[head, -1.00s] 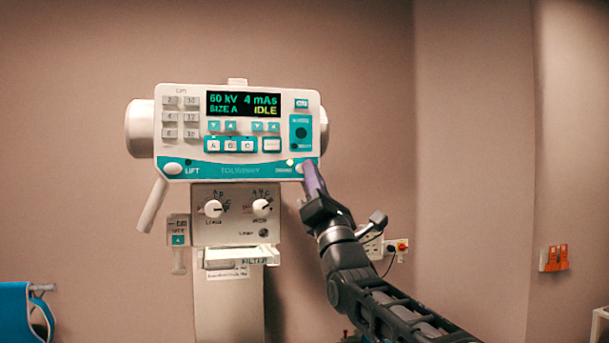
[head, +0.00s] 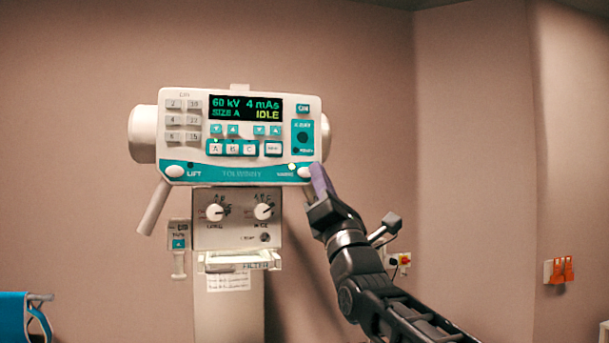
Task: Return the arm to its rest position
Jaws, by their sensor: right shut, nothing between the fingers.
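My right gripper (head: 319,178) is shut and empty. Its purple-grey fingertips are at the lower right corner of the white and teal control panel (head: 232,174), close beside the white oval button (head: 305,172) there. I cannot tell whether the tips touch the panel. My right arm (head: 372,285) reaches in from the lower right. The panel's display (head: 245,107) reads 60 kV, 4 mAs, SIZE A, IDLE. My left gripper is not in view.
Below the panel are a box with two knobs (head: 237,217) and a pale column (head: 228,310). A wall socket (head: 400,262) is behind my arm. Orange switches (head: 560,270) are on the right wall. A blue item (head: 14,317) is at lower left. The room right of the panel is free.

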